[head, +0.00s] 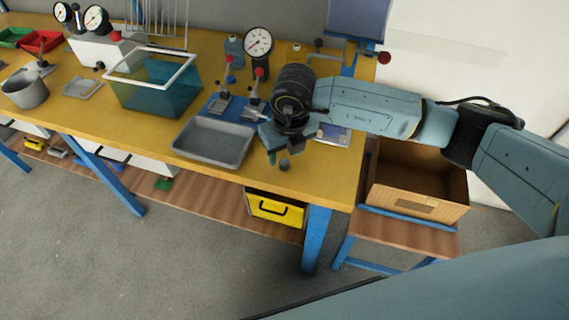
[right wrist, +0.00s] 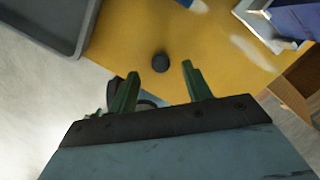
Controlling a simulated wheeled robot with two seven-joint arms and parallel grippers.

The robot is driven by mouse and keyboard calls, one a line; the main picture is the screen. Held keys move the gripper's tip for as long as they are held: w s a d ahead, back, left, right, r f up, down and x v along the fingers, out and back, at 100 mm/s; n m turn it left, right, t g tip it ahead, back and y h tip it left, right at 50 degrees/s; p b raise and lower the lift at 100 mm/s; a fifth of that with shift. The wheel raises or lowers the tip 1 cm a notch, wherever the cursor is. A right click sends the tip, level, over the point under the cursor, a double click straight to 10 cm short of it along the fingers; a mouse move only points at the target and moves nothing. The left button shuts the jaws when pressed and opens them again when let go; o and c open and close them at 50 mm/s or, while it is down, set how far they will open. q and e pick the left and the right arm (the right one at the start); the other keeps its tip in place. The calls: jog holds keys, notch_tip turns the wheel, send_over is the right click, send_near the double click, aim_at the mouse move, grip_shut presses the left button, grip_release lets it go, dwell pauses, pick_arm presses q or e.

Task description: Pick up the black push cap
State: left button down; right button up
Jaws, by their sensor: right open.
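The black push cap (head: 285,165) is a small dark round piece on the yellow bench top, near its front edge. It also shows in the right wrist view (right wrist: 160,62), standing alone on the yellow surface. My right gripper (head: 289,153) points down just above the cap. In the right wrist view its two green fingers (right wrist: 160,72) are apart and empty, with the cap seen between and a little beyond their tips. The fingers do not appear to touch it. My left gripper is not in view.
A grey tray (head: 214,143) lies left of the cap. Toggle clamps on a blue plate (head: 225,106) and a dial gauge (head: 258,42) stand behind. A teal bin (head: 155,94) is farther left. An open cardboard box (head: 417,197) stands at the right, below bench height.

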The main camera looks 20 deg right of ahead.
aim_at(285, 163)
notch_tip(285, 163, down, 3)
jog(key=shift+w+f, duration=0.1)
jog(key=shift+c, duration=0.4)
jog(key=c, duration=1)
